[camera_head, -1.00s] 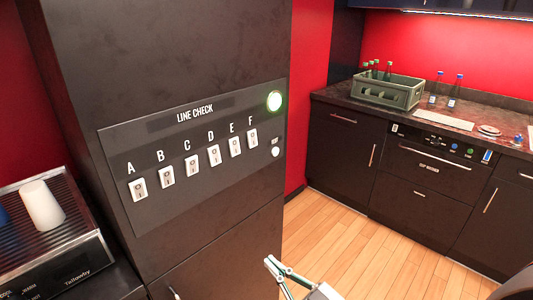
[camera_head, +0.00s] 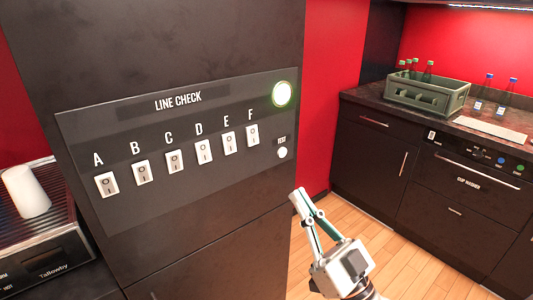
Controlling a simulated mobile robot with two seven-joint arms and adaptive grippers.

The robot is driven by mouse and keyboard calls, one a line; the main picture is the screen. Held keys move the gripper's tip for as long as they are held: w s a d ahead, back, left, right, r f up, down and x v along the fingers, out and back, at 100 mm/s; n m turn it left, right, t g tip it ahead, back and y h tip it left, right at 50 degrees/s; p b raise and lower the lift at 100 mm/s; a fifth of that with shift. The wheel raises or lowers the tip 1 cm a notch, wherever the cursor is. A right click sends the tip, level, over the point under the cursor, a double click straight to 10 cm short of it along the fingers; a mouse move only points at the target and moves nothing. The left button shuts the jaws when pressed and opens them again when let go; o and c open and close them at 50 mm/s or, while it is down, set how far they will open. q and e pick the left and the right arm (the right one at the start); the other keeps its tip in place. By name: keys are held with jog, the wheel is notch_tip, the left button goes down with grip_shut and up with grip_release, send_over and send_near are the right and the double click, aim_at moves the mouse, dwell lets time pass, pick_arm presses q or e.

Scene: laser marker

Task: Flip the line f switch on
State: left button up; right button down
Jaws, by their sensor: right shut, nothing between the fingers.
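The line F switch (camera_head: 252,135) is a small white rocker at the right end of the row under the LINE CHECK label on a dark panel (camera_head: 190,187). Its on or off position is too small to tell. The rockers for lines A (camera_head: 107,184) to E (camera_head: 229,143) stand to its left. My right gripper (camera_head: 297,195) is shut and empty. In the picture it is below and right of the F switch and the TEST button, apart from both. My left gripper is out of view.
A lit round lamp (camera_head: 281,93) and a white TEST button (camera_head: 282,152) sit right of the F switch. A machine with a white cup (camera_head: 27,191) stands at the left. A counter with a green bottle crate (camera_head: 427,91) is at the back right.

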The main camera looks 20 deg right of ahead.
jog(key=shift+r, duration=0.1)
jog(key=p, duration=0.3)
send_near(254, 137)
notch_tip(254, 137, up, 5)
jog(key=w, duration=0.1)
jog(key=w+a+f, duration=0.1)
jog(key=w, duration=0.1)
jog(key=shift+w+a+f+b, duration=0.3)
jog(key=shift+w+b, duration=0.05)
jog(key=shift+w, duration=0.05)
jog(key=shift+w+a, duration=0.15)
jog(key=shift+w, duration=0.15)
